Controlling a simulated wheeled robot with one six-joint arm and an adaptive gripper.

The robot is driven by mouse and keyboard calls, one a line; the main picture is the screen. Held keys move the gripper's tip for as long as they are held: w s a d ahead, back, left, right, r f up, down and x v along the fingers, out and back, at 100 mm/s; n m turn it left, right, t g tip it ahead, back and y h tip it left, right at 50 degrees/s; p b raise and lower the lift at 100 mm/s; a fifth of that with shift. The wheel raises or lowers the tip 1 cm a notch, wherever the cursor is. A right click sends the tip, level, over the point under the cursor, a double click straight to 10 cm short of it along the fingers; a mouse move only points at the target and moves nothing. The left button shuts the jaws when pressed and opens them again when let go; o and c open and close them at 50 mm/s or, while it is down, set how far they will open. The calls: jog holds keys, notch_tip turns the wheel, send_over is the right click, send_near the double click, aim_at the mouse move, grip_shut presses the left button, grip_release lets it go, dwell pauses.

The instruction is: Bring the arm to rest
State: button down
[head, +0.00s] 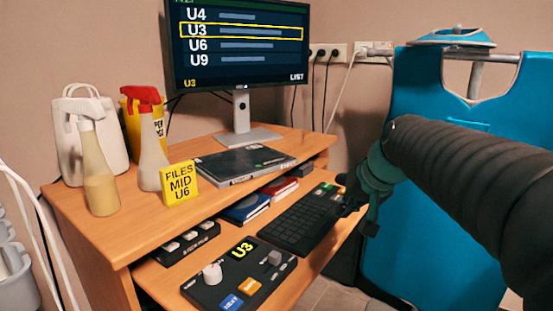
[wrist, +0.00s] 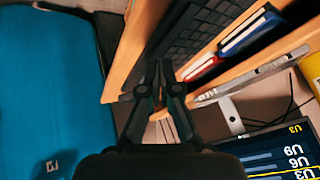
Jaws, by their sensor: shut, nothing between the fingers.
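My gripper (head: 352,196) is at the end of my dark arm, which reaches in from the right in the head view. It is in front of the right end of the desk, close to the keyboard (head: 300,220) in the picture. In the wrist view my gripper (wrist: 161,78) has its fingers together with nothing between them. Whether it touches the desk edge or keyboard cannot be told.
The desk (head: 225,150) carries a monitor (head: 238,45), spray bottles (head: 100,180), a yellow sign (head: 181,184) and a control box (head: 235,275) showing U3. A blue apron (head: 430,245) hangs at right behind my arm. The floor shows between desk and apron.

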jog(key=s+f+h, duration=0.1)
jog(key=s+f, duration=0.2)
jog(key=s, duration=0.4)
jog(key=s+f+n+p, duration=0.1)
jog(key=s+f, duration=0.2)
jog(key=s, duration=0.4)
jog(key=s+f+g+h+p, duration=0.1)
jog(key=s+f, duration=0.3)
jog(key=s, duration=0.4)
jog(key=shift+d+n+h, duration=0.3)
jog(key=shift+d+n, duration=0.1)
jog(key=shift+d, duration=0.05)
jog(key=shift+s+f, duration=0.1)
dwell(0.9)
jog(key=w+r+n+t+h, duration=0.1)
jog(key=w+r, duration=0.4)
jog(key=w, duration=0.8)
jog(key=w+d+r+n+t+h+b, duration=0.1)
jog(key=w+r, duration=0.4)
jog(key=w, duration=0.8)
jog(key=w+r+n+h, duration=0.1)
jog(key=w+r, duration=0.4)
jog(key=w, duration=0.9)
jog(key=shift+d+n+t+h, duration=0.2)
jog(key=shift+n+t+h, duration=0.2)
jog(key=shift+n, duration=0.2)
notch_tip(320, 180, down, 9)
jog(key=b, duration=0.7)
jog(key=shift+r+b, duration=0.15)
jog(key=shift+b, duration=0.2)
